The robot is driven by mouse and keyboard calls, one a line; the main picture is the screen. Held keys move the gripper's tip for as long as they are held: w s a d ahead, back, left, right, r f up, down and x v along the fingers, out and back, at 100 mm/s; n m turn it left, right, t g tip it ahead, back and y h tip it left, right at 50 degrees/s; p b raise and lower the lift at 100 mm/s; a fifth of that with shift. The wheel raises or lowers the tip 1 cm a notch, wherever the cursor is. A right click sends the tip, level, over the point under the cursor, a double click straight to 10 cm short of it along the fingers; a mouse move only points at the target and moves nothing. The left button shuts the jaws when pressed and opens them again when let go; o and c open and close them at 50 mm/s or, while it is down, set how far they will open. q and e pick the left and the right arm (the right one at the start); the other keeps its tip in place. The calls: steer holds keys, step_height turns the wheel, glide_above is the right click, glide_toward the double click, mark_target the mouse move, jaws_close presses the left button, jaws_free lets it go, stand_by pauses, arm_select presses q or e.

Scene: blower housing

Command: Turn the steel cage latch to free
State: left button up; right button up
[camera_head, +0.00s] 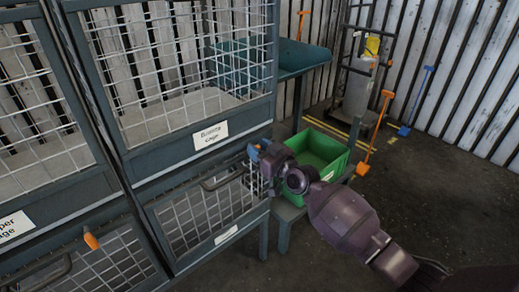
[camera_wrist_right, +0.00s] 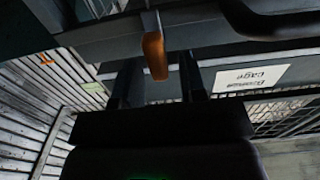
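The steel cage (camera_head: 205,215) stands at left, with a mesh door low on its front. Its latch, an orange handle (camera_wrist_right: 155,55) on a grey bracket, shows in the right wrist view. My right gripper (camera_head: 256,154) is at the cage's right front edge, in front of the latch, which it largely hides in the head view. In the right wrist view my right gripper (camera_wrist_right: 158,82) is open, one dark finger on each side of the orange handle. Gaps show between handle and fingers. My left gripper is not in view.
A neighbouring cage has another orange latch (camera_head: 91,240). A white label (camera_head: 210,135) is above the mesh door and a dark bar handle (camera_head: 222,176) is on it. A green bin (camera_head: 320,150) stands close behind my right wrist.

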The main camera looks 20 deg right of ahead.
jaws_close()
steer(key=shift+m, duration=0.4)
steer(key=m, duration=0.3)
steer(key=shift+d, duration=0.15)
steer(key=m, duration=1)
steer(key=shift+w+d+f, duration=0.1)
steer(key=shift+d+f, duration=0.15)
steer(key=shift+f, duration=0.05)
steer(key=shift+f+m, duration=0.1)
steer(key=shift+m, duration=1.9)
